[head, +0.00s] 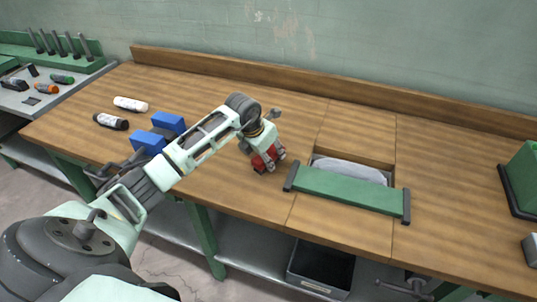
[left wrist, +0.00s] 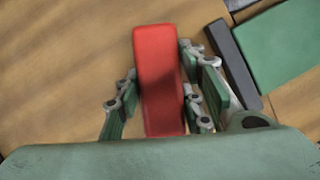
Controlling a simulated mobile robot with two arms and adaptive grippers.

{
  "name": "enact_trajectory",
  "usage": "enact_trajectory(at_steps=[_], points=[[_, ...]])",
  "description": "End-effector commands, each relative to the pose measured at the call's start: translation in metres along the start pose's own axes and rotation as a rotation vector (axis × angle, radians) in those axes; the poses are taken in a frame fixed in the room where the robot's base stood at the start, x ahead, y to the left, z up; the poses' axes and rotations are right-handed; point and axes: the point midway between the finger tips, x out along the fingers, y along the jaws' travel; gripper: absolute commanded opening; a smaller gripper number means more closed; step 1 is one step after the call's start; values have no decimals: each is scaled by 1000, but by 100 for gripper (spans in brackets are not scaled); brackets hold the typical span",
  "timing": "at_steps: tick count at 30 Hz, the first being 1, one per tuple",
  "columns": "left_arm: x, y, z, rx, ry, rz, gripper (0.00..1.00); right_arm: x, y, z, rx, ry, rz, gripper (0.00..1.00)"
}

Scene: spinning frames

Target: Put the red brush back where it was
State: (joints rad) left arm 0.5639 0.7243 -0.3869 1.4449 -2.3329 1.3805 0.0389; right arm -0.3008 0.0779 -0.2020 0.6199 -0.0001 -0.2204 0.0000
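The red brush (left wrist: 160,80) is a plain red block in the left wrist view, standing out between the fingers of my left gripper (left wrist: 162,100). The finger pads lie close along both its long sides and look closed on it. In the head view my left gripper (head: 264,154) points down over the middle of the bench, and only part of the red brush (head: 262,162) shows beneath it. I cannot tell whether the brush touches the bench top. My right gripper is not in view.
Left on the wooden bench (head: 225,195) are blue blocks (head: 168,123), a white bottle (head: 131,104) and a black bottle (head: 110,121). Right of the gripper, a green bar with dark ends (head: 345,190) lies by a recess with a grey piece. A green box (head: 522,178) stands far right.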

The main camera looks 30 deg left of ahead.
Motion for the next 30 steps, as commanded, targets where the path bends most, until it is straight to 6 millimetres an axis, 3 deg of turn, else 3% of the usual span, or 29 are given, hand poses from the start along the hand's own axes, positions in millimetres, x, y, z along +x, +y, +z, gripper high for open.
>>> enact_trajectory(at_steps=[5,17,20,30], points=[[0,0,0,0,1,0,53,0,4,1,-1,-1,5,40],[-6,0,2,0,0,0,53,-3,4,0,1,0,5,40],[-19,1,2,2,-3,3,53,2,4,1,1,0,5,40],[-91,1,1,2,-3,3,53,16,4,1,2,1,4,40]])
